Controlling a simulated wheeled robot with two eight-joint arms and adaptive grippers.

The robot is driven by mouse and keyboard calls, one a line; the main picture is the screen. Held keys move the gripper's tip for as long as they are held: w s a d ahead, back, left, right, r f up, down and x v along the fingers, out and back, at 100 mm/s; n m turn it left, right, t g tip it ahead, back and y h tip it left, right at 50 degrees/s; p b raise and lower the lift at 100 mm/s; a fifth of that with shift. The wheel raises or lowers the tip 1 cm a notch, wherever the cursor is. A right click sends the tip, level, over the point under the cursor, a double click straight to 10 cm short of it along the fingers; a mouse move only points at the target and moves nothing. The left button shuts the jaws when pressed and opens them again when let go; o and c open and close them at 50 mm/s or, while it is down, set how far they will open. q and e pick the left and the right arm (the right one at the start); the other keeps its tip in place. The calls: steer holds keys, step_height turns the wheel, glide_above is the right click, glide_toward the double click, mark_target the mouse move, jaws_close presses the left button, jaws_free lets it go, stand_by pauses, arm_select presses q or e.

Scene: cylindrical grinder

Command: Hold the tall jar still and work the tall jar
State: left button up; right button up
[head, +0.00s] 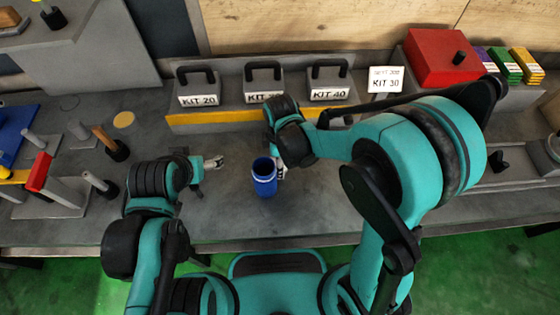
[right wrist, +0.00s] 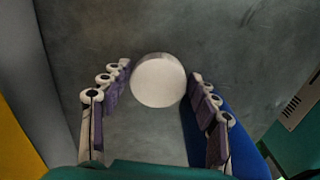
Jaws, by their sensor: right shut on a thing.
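The tall jar (head: 264,180) is blue and stands upright on the grey bench; its top looks open and dark inside. My right gripper (head: 282,172) is right beside the jar, on its right, partly hidden by its own wrist. In the right wrist view its fingers (right wrist: 160,85) are shut on a round pale piece (right wrist: 158,80) that looks like a lid. A blue surface, probably the jar, shows behind the right-hand finger. My left gripper (head: 214,162) points at the jar from the left, with a clear gap; its finger opening is too small to judge.
KIT boxes (head: 198,88) line the back behind a yellow strip. A red box (head: 443,57) and small coloured packs stand at the back right. Posts and a red-faced block (head: 40,172) stand at the left. The bench in front of the jar is clear.

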steer(key=o, duration=1)
steer(key=shift+f, duration=0.15)
